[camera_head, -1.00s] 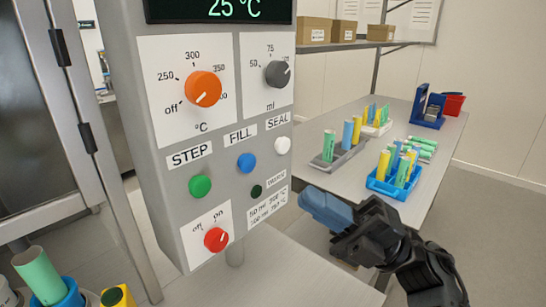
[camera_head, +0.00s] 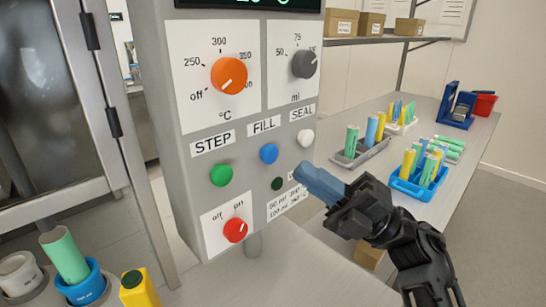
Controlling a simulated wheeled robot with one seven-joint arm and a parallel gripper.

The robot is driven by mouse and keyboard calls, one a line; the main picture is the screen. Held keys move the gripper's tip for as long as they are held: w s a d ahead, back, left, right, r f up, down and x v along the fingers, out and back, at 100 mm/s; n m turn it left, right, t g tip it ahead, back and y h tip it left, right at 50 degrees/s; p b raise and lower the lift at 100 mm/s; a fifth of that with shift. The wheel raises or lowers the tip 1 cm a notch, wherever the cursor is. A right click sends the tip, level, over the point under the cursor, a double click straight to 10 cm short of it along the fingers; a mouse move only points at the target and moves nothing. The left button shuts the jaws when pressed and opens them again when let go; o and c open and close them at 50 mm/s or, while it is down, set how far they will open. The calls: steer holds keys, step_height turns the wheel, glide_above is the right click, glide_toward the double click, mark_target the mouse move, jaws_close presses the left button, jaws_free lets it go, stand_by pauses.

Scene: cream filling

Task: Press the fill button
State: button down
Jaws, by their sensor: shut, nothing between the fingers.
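The blue fill button (camera_head: 268,153) sits on the grey control panel (camera_head: 190,130), under the label FILL. The green step button (camera_head: 221,175) is to its left and the white seal button (camera_head: 305,138) to its right. My gripper (camera_head: 302,172) is shut and empty, with its blue fingers pointing left at the panel. The fingertips show to the right of and a little below the fill button, below the seal button. They appear apart from the fill button, which is fully visible. The fingers cover part of a small label beside the dark indicator (camera_head: 277,184).
An orange knob (camera_head: 229,75), a grey knob (camera_head: 304,64) and a red switch (camera_head: 235,230) are on the panel. A table (camera_head: 462,150) with racks of tubes stands at right. A yellow bottle (camera_head: 138,290) and a green tube (camera_head: 65,255) are at lower left.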

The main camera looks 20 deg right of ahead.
mark_target(269, 154)
steer(key=shift+w+a, duration=0.3)
steer(key=shift+w, duration=0.55)
steer(key=shift+w+a, duration=0.3)
steer(key=shift+w, duration=0.5)
steer(key=shift+w, duration=0.1)
stand_by(0.7)
steer(key=shift+w+a, duration=0.1)
steer(key=shift+w, duration=0.2)
